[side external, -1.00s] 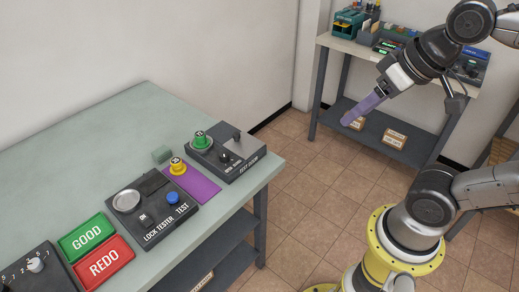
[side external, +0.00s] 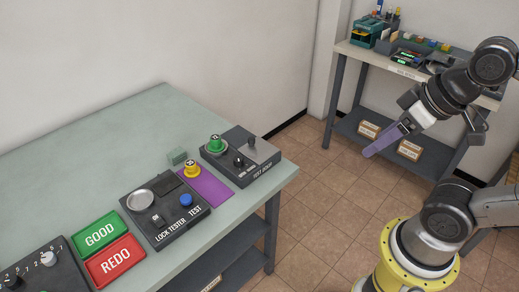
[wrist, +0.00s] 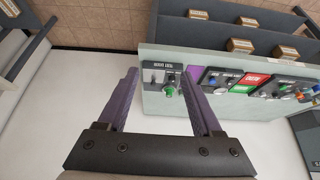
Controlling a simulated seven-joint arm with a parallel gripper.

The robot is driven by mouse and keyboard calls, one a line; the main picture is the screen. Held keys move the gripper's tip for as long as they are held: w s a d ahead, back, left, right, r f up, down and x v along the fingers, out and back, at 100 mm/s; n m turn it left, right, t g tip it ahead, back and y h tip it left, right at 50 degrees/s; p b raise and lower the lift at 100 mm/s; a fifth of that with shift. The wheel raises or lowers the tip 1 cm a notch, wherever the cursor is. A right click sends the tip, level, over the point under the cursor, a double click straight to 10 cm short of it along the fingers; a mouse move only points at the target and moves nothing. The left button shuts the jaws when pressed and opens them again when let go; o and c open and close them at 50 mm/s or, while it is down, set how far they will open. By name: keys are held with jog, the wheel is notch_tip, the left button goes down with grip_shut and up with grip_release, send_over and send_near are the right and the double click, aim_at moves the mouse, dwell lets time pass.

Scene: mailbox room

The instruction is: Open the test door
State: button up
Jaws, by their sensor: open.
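The test door (side external: 262,150) is a grey panel on a dark box labelled TEST DOOR, at the right end of the green table. It has a small knob on it and a dark switch (side external: 239,161) beside it. A green round lock piece (side external: 215,145) stands on the box's left part. The door looks closed, though detail is small. In the wrist view the box (wrist: 162,77) shows beyond and between my fingertips. My gripper (side external: 372,153) has purple fingers, is open and empty, and hangs in the air right of the table, clear of the box.
A purple mat (side external: 208,187) with a yellow lock piece (side external: 192,169) lies beside the box. A lock tester (side external: 165,208), green GOOD tray (side external: 99,233) and red REDO tray (side external: 115,261) are further left. A shelf (side external: 352,47) stands behind my arm. Floor between is clear.

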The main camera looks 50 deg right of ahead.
jog(key=shift+s, duration=0.1)
jog(key=shift+c, duration=0.4)
jog(key=w+r+m, duration=0.5)
jog(key=w+r, duration=0.2)
jog(key=r, duration=0.2)
jog(key=m+g, duration=0.4)
jog(key=g, duration=0.2)
send_over(251, 138)
notch_tip(251, 138, down, 15)
notch_tip(251, 138, down, 14)
jog(key=shift+s+f, duration=0.1)
jog(key=shift+f, duration=0.1)
jog(key=shift+c, duration=0.3)
grip_shut()
